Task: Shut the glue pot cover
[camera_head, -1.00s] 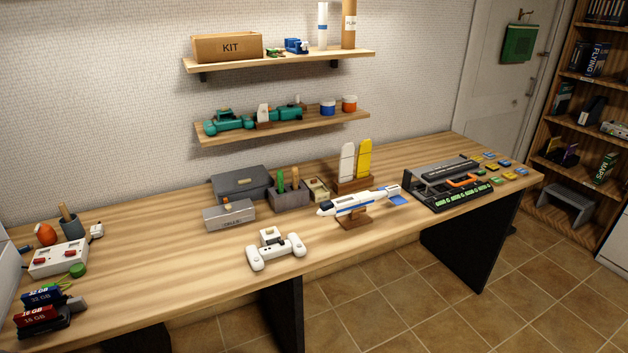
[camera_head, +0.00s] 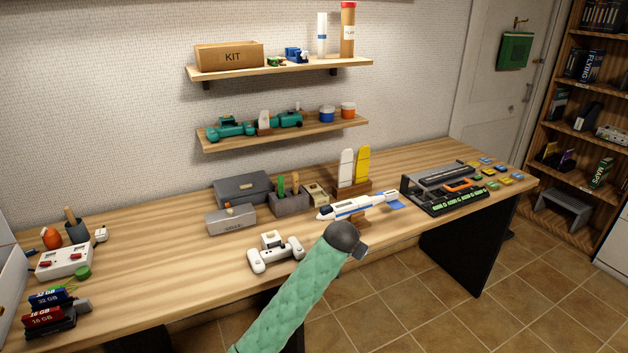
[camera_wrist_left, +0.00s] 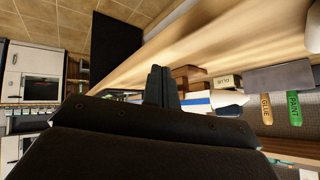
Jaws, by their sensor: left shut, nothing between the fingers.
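The glue pot (camera_head: 316,196) is a small cream box on the workbench, right of the grey tool holder. In the left wrist view, a cream box marked GLUE (camera_wrist_left: 227,81) shows beyond the fingers. I cannot make out how its cover stands. My left arm reaches up from the bottom in the head view, over the bench's front edge; its fingers are mostly hidden there. In the left wrist view my left gripper (camera_wrist_left: 160,86) is shut and empty, apart from the pot. My right gripper is not in view.
The model plane (camera_head: 357,206) on its wooden stand is close to my left arm, in front of the pot. The tool holder (camera_head: 290,203) and a white controller (camera_head: 275,255) stand to the left. A wooden rack with white and yellow panels (camera_head: 353,187) stands behind.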

